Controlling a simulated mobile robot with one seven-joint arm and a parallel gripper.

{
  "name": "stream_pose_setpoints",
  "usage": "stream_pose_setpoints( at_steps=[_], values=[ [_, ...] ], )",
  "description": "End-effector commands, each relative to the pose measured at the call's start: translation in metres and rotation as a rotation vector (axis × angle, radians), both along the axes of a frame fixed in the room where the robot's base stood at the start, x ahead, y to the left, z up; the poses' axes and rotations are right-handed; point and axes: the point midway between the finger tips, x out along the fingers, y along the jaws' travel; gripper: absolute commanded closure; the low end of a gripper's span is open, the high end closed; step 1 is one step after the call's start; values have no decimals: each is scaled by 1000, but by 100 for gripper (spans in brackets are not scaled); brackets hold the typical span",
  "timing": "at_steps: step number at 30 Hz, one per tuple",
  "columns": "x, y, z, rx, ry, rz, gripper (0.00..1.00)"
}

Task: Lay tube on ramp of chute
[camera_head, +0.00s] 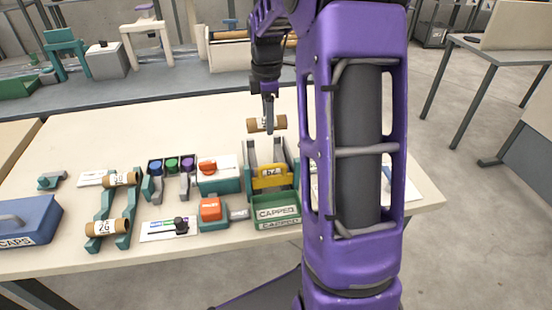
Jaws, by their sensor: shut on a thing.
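My gripper (268,112) points down and is shut on a brown cardboard tube (278,124) with a white label. The tube lies crosswise and level, above the far end of the chute. The chute (251,155) has pale grey sides and a sloping ramp that comes down toward the front of the table. The tube in my gripper looks apart from the ramp, but the exact gap is hard to tell. My purple arm hides what lies right of the chute.
A green tray marked CAPPED (277,210) stands at the chute's front. To the left are a teal rack (126,208) with two tubes, coloured caps in holders, and a blue CAPS box (25,220). The back of the table is clear.

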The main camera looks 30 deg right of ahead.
Motion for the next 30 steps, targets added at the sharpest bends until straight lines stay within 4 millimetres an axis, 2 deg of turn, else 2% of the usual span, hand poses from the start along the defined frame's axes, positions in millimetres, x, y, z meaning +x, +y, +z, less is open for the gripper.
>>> stream_pose_setpoints(
  at_steps=[4,10,17,23,30],
  values=[
    [0,0,-13,1,2,1,100],
    [0,1,-50,1,3,1,100],
    [0,0,-69,0,0,0,100],
    [0,0,-97,1,2,0,100],
    [0,0,-99,0,-1,0,100]
  ],
)
